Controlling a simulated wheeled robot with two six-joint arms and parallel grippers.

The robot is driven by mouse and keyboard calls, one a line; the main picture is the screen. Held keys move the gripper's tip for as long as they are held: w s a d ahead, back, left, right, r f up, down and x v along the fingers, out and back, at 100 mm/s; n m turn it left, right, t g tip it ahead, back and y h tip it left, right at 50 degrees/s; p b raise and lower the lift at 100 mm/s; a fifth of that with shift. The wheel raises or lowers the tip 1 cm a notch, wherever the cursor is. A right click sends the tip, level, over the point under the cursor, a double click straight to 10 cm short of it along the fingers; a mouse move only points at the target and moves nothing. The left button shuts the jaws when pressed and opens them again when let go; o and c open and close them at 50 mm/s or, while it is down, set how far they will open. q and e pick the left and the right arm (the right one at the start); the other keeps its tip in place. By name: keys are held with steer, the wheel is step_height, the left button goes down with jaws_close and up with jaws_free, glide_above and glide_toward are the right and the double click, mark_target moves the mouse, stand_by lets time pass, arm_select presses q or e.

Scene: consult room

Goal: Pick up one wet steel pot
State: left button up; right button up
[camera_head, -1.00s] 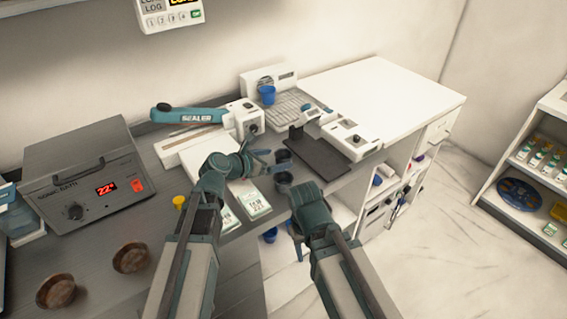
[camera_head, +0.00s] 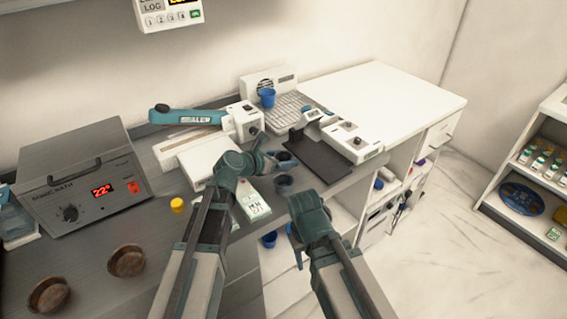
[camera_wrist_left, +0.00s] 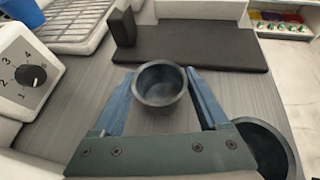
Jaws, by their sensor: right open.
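Two dark grey-blue round pots stand close together on the grey bench: a far pot (camera_head: 286,159) and a near pot (camera_head: 284,184). My left gripper (camera_head: 268,151) is beside the far pot, with its two blue fingers spread apart. In the left wrist view, the far pot (camera_wrist_left: 160,86) appears between the fingertips of my left gripper (camera_wrist_left: 160,78), upright and empty. The near pot (camera_wrist_left: 268,150) is partly cut off at lower right, beside the right finger. My right gripper (camera_head: 298,254) is open and low by the bench's front edge, partly hidden by its own wrist.
A black stand (camera_head: 318,158) lies right of the pots. A sealer (camera_head: 190,116) and white boxes stand left and behind. A blue cup (camera_head: 267,97) sits by a drain grate (camera_head: 296,107). A sonic bath (camera_head: 84,176) and two brown bowls (camera_head: 126,260) are at left.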

arm_select(q)
steer(key=c, duration=0.9)
steer(key=shift+o, duration=0.2)
step_height(320, 180, up, 10)
steer(key=p, duration=1)
